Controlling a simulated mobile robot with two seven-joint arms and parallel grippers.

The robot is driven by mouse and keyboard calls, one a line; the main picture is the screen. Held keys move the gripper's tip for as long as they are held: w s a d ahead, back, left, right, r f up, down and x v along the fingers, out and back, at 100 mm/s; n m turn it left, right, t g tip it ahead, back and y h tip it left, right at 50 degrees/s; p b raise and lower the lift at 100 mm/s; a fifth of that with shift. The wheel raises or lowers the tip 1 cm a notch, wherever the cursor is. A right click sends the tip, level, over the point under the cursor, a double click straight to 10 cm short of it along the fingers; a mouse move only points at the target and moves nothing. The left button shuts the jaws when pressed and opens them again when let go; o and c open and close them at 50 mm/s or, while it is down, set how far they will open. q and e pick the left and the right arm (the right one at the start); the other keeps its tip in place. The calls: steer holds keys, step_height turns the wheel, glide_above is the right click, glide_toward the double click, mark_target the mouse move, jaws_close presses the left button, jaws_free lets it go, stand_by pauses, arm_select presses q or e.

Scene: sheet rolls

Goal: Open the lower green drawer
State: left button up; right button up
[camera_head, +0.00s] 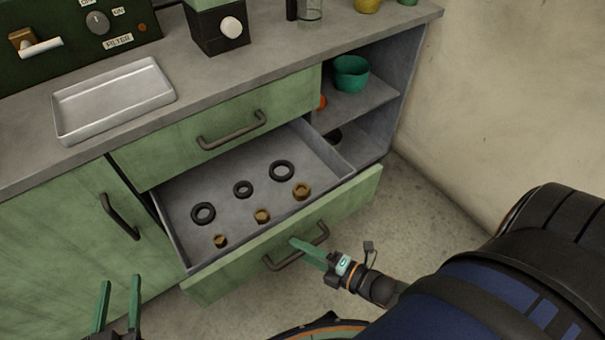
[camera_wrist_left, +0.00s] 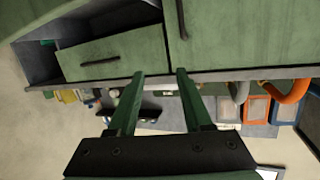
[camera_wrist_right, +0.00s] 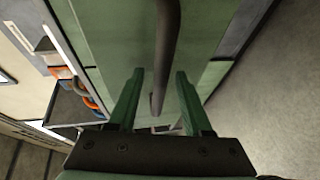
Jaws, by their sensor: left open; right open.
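The lower green drawer (camera_head: 345,208) is pulled well out, and its grey inside shows. Black rings and brass-coloured nuts lie on its floor. Its dark bar handle (camera_head: 285,261) is on the front face. My right gripper (camera_head: 300,245) is at this handle with open fingers. In the right wrist view the handle (camera_wrist_right: 168,45) runs down between the open fingers (camera_wrist_right: 157,88); whether they touch it I cannot tell. My left gripper (camera_head: 119,292) is open and empty, low at the left in front of the cabinet. It also shows open in the left wrist view (camera_wrist_left: 155,80).
The upper green drawer (camera_head: 170,148) is shut. A green door (camera_head: 60,225) with a handle is to its left. A metal tray (camera_head: 113,97) and a switch box stand on the counter. Open shelves hold a green bowl (camera_head: 351,73). A wall is at the right.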

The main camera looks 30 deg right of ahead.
arm_select(q)
steer(key=s+f+g+p, duration=0.1)
steer(key=s+f+g, duration=0.1)
steer(key=f, duration=0.3)
steer(key=s+f+n+g+y+p, duration=0.1)
steer(key=s+f+g, duration=0.2)
steer(key=f, duration=0.3)
steer(key=shift+s+d+f+g, duration=0.2)
steer(key=shift+s+g, duration=0.1)
steer(key=shift+s, duration=0.5)
arm_select(e)
steer(key=v, duration=1.2)
steer(key=shift+s+r, duration=0.15)
steer(key=shift+s, duration=0.1)
steer(key=shift+d, duration=0.1)
